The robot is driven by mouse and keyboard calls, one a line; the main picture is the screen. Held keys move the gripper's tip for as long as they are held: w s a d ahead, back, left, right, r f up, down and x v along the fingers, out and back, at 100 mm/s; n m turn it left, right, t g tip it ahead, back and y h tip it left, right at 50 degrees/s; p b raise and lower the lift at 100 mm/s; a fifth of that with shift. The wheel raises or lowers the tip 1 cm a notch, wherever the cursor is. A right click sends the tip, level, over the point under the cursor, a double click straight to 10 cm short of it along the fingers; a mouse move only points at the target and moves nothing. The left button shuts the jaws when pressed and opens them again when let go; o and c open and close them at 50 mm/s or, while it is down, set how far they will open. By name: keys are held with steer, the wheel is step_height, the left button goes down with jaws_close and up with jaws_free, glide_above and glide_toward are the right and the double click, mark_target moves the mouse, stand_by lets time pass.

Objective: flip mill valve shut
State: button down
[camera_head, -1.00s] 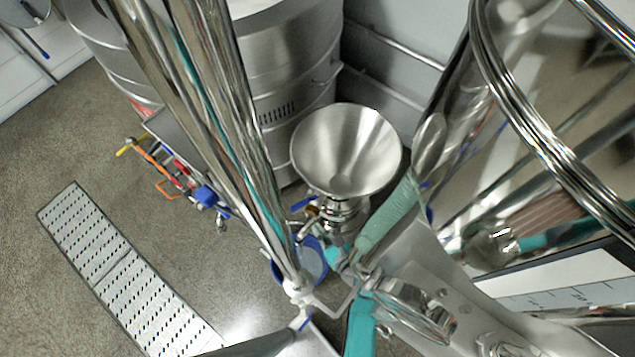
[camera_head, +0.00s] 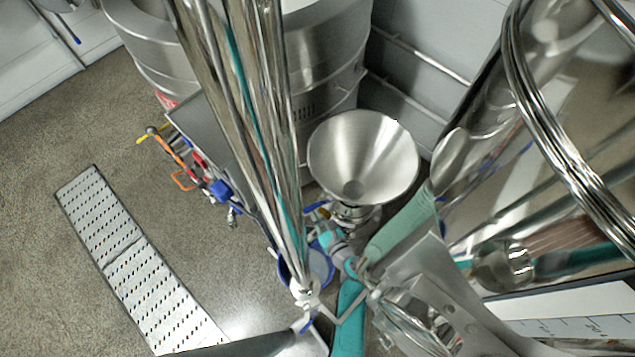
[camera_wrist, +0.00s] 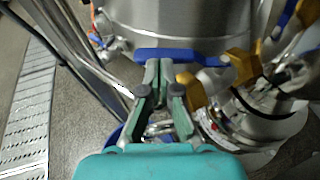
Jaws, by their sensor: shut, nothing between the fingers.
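The colloid mill has a steel funnel hopper (camera_head: 363,155), right of centre in the head view. Below it, a small valve with a blue lever (camera_head: 318,209) is partly hidden. The wrist view shows the blue lever (camera_wrist: 182,57) lying roughly crosswise just beyond my fingertips, with brass-coloured valve parts (camera_wrist: 243,66) to its right. My gripper (camera_wrist: 160,72) is shut and empty, with its tips at the lever's near side; I cannot tell whether they touch it. In the head view my gripper (camera_head: 328,236) is small, just below the hopper.
A large steel tank (camera_head: 325,60) stands behind the mill. A cart with hoses and blue, red and orange fittings (camera_head: 195,170) is at left. A blue-rimmed bucket (camera_head: 320,264) sits below the mill. A perforated floor grate (camera_head: 130,265) lies at lower left, with bare floor around it.

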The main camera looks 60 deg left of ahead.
steer(key=shift+s+a, duration=0.15)
steer(key=shift+a, duration=0.3)
steer(key=a, duration=0.3)
steer(key=shift+s+a, duration=0.1)
steer(key=shift+a, duration=0.2)
steer(key=shift+w+a, duration=0.35)
steer(key=shift+a, duration=0.3)
steer(key=shift+w+a, duration=0.3)
steer(key=shift+a, duration=0.3)
steer(key=shift+w+a, duration=0.35)
steer(key=shift+a, duration=0.4)
glide_toward(308, 208)
steer(key=shift+w+a+r, duration=0.25)
steer(key=shift+w+a, duration=0.2)
steer(key=shift+a, duration=0.1)
steer(key=shift+w+a+r, duration=0.2)
steer(key=shift+w+a, duration=0.2)
steer(key=shift+a, duration=0.15)
